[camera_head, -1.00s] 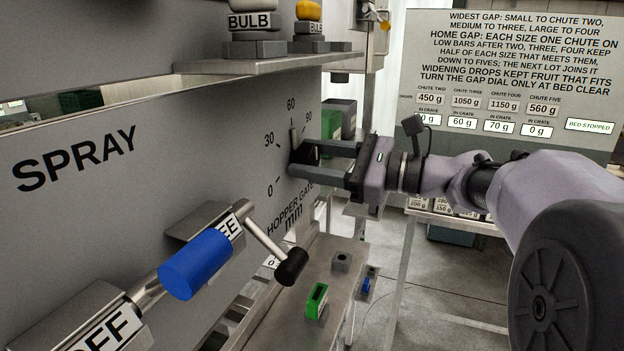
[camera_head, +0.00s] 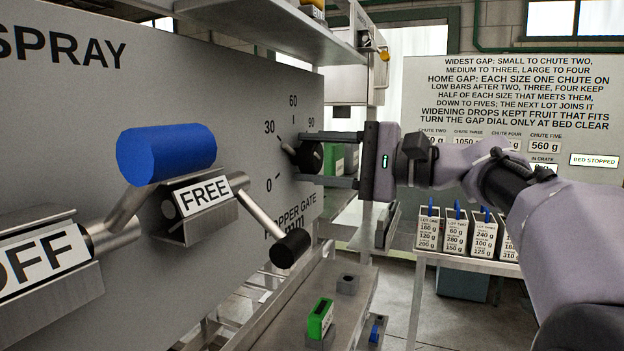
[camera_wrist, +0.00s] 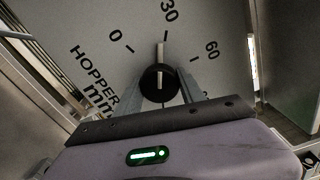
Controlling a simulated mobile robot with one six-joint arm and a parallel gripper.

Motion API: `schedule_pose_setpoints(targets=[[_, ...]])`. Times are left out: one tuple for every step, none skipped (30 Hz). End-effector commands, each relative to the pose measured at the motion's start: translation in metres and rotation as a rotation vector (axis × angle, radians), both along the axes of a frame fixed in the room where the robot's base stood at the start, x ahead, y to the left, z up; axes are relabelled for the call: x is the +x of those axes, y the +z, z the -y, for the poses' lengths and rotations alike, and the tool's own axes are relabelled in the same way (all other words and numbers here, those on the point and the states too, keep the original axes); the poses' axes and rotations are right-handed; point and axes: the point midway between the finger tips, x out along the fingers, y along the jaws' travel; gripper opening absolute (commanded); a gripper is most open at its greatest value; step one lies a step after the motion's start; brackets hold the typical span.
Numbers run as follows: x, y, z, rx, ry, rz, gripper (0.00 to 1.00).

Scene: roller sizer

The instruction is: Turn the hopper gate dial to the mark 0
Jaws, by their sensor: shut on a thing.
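The hopper gate dial (camera_head: 312,157) is a round black knob with a pale pointer, on the grey panel at the centre of the head view. Its printed marks 0, 30, 60 and 90 curve around it. My gripper (camera_head: 301,158) is shut on the dial, one finger above and one below it. In the wrist view the dial (camera_wrist: 159,83) sits between the fingertips of my gripper (camera_wrist: 160,88). Its pointer (camera_wrist: 160,55) stands close to the 30 mark, slightly on the 0 side. Part of the knob is hidden behind the fingers.
A lever with a blue handle (camera_head: 166,152) and a black-tipped rod (camera_head: 290,248) stick out left of and below the dial. A shelf (camera_head: 265,42) is above. A green block (camera_head: 320,318) stands on the ledge below. A sign reads bed stopped.

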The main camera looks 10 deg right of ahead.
Motion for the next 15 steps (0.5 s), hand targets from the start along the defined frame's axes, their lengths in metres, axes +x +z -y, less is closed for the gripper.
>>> schedule_pose_setpoints(targets=[[0.0000,-0.0046,0.0000,-0.024,0.001,0.035,0.06],[0.0000,-0.0045,0.0000,-0.042,0.001,0.060,0.06],[0.0000,-0.0045,0.0000,-0.064,0.001,0.090,0.06],[0.0000,-0.0043,0.0000,-0.080,0.001,0.112,0.06],[0.0001,-0.0044,0.0001,-0.097,0.001,0.136,0.06],[0.0001,-0.0042,0.0001,-0.120,0.001,0.167,0.06],[0.0002,-0.0042,0.0000,-0.136,0.001,0.189,0.06],[0.0000,-0.0041,0.0000,-0.153,0.001,0.213,0.06],[0.0001,-0.0040,0.0000,-0.175,0.000,0.242,0.06],[0.0000,-0.0039,0.0000,-0.191,0.000,0.265,0.06],[-0.0001,-0.0036,-0.0001,-0.208,0.000,0.289,0.06],[0.0000,-0.0036,0.0000,-0.229,0.000,0.317,0.06],[-0.0001,-0.0033,-0.0001,-0.246,0.000,0.340,0.06],[0.0000,-0.0033,0.0000,-0.261,0.000,0.359,0.06],[0.0000,-0.0031,0.0000,-0.281,0.000,0.387,0.06]])
